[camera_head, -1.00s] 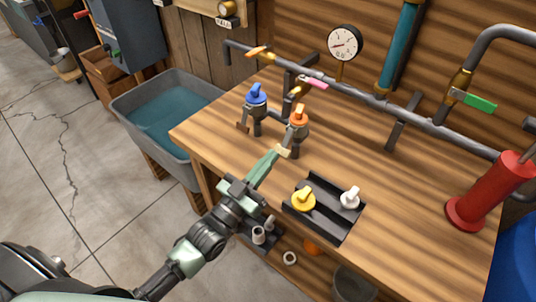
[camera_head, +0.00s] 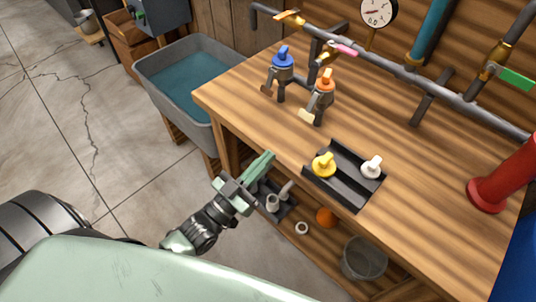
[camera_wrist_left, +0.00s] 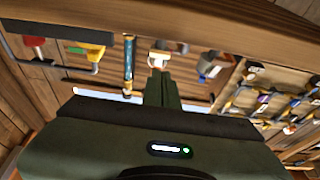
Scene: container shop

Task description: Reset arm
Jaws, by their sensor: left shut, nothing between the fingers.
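My left gripper (camera_head: 262,165) is shut and empty. In the head view it is in front of the wooden workbench (camera_head: 222,98), beside its front edge, to the left of the black tray. Its closed fingers (camera_wrist_left: 159,84) also show in the left wrist view, pointing toward hanging tools, with a wooden beam across the top of the picture. My right gripper is not in view.
On the bench are a blue-handled valve (camera_head: 283,62), an orange-handled valve (camera_head: 324,90), a black tray (camera_head: 345,190) with yellow and white knobs, and a red cylinder (camera_head: 505,180). A grey water tub (camera_head: 150,75) stands left. A bucket (camera_head: 364,258) sits below.

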